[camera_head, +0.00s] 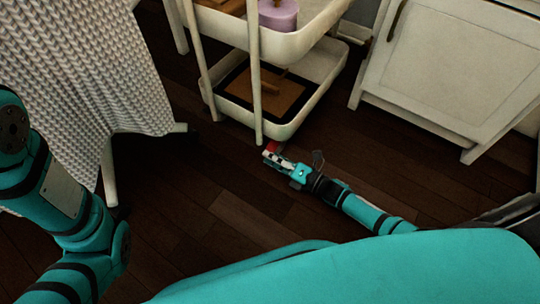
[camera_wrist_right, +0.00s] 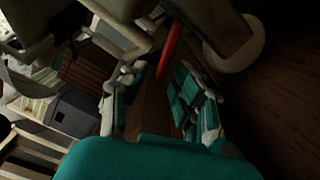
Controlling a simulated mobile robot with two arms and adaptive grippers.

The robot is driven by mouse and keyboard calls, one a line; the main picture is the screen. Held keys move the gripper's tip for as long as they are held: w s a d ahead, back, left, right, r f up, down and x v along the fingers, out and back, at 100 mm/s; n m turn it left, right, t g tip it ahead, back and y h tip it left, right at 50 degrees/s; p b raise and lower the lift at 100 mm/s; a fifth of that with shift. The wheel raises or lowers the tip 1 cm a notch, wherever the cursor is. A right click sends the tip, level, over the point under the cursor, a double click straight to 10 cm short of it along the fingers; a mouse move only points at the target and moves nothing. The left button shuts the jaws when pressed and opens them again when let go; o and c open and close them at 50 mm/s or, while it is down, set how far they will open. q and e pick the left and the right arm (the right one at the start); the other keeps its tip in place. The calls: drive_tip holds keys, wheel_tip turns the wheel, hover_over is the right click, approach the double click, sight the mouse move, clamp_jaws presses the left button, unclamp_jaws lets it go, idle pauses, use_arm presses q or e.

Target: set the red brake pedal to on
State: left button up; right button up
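The red brake pedal (camera_head: 273,147) shows as a small red patch low by the front leg of the white cart (camera_head: 258,95), partly hidden by my right gripper. In the right wrist view the pedal (camera_wrist_right: 170,48) is a thin red bar beside a pale caster wheel (camera_wrist_right: 240,45). My right gripper (camera_head: 270,158) is down near the floor, right at the pedal. In the wrist view its fingers (camera_wrist_right: 160,95) stand apart, with the pedal ahead of the gap between them. Contact cannot be told. My left arm shows at the left, but its gripper is out of view.
The cart's lower tray (camera_head: 292,128) overhangs just behind the right gripper. A white cabinet (camera_head: 450,70) stands at the right, and a knitted blanket (camera_head: 85,60) hangs at the left. The dark wood floor (camera_head: 215,185) is clear in front of the cart.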

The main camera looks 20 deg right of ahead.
drive_tip(key=v, duration=1.1)
